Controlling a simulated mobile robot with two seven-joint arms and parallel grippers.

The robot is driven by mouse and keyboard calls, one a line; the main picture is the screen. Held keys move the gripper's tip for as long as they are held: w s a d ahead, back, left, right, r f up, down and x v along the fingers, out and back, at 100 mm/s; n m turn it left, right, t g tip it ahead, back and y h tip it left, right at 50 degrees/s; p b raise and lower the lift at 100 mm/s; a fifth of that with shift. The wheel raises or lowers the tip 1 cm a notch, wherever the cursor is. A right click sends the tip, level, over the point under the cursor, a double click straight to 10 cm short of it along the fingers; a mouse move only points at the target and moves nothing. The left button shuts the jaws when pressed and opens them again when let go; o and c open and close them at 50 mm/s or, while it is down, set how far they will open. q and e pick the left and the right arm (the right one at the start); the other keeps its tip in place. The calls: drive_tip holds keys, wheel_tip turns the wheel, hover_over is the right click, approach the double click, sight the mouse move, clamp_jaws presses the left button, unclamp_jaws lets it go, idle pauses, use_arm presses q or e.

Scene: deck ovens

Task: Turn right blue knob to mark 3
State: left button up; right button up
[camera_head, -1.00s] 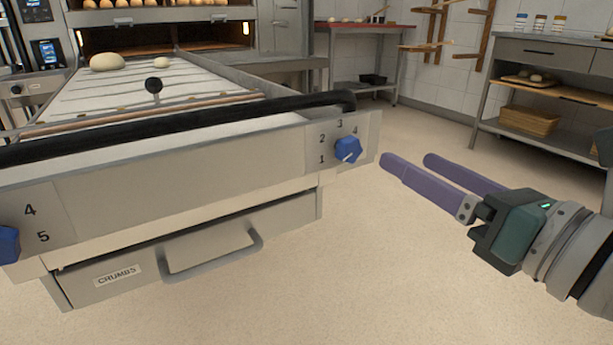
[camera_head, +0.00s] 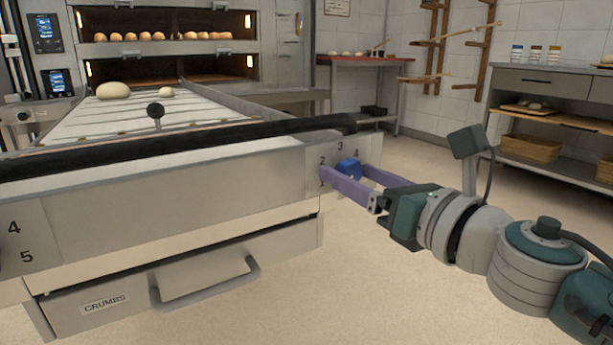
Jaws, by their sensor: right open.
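The right blue knob (camera_head: 348,168) is on the right end of the loader's front panel (camera_head: 175,195). The knob's pointer is hidden. My left gripper is out of view.
A black bar (camera_head: 180,146) runs along the panel's top. Below is a crumbs drawer (camera_head: 150,290) with a protruding handle. Dough pieces lie on the loader belt. A steel shelf table (camera_head: 545,85) stands at the right; the floor between is clear.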

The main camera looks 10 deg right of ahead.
drive_tip(key=shift+c, duration=0.3)
clamp_jaws()
idle(0.4)
